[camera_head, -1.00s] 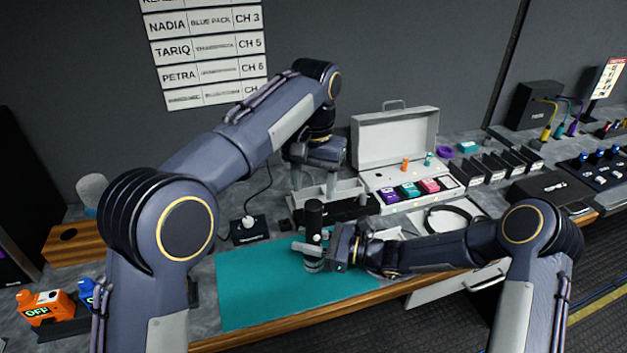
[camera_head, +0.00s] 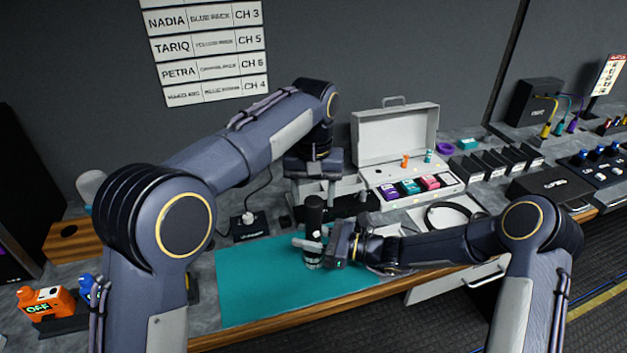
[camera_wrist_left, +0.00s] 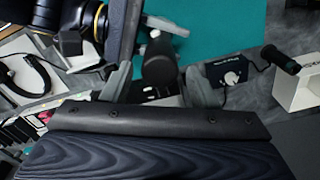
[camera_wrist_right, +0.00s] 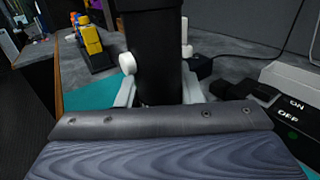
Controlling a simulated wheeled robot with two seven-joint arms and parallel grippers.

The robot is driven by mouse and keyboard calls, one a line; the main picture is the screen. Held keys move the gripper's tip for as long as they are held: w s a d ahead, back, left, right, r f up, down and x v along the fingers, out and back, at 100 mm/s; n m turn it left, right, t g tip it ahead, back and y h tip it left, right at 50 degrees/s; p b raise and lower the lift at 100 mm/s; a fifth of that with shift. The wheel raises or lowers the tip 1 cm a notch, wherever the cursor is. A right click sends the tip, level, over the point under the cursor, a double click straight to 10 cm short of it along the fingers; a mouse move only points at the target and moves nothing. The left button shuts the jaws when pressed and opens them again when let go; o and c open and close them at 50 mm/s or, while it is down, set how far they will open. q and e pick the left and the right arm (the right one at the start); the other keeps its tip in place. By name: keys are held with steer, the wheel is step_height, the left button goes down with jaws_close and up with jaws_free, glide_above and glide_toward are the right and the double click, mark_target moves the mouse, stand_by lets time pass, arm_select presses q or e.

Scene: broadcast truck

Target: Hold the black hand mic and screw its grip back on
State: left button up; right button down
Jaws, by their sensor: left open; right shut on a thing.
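The black hand mic (camera_head: 314,214) stands upright above the teal mat, with a dark upper part and a pale band near its lower end. My right gripper (camera_head: 317,246) is shut on its lower part; the right wrist view shows the black body (camera_wrist_right: 152,50) between the fingers, with a white knob on its side. My left gripper (camera_head: 315,191) points down over the mic's top, open. In the left wrist view the mic's dark end (camera_wrist_left: 159,68) lies between the spread fingers; contact cannot be told. Which part is the grip is unclear.
The teal mat (camera_head: 250,285) is mostly clear. A small black box with a white knob (camera_head: 248,222) and cable sits left of the mic. An open white case (camera_head: 395,135) with coloured packs is behind right. An orange device (camera_head: 42,303) is at front left.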

mark_target(313, 200)
arm_select(q)
steer(key=shift+f, duration=1.85)
steer(key=shift+c, duration=0.4)
steer(key=c, duration=0.9)
steer(key=shift+m, duration=0.8)
steer(key=o, duration=1.1)
steer(key=shift+o, duration=0.2)
steer(key=shift+r, duration=0.1)
step_height(313, 200, up, 12)
arm_select(e)
steer(key=c, duration=0.9)
jaws_free()
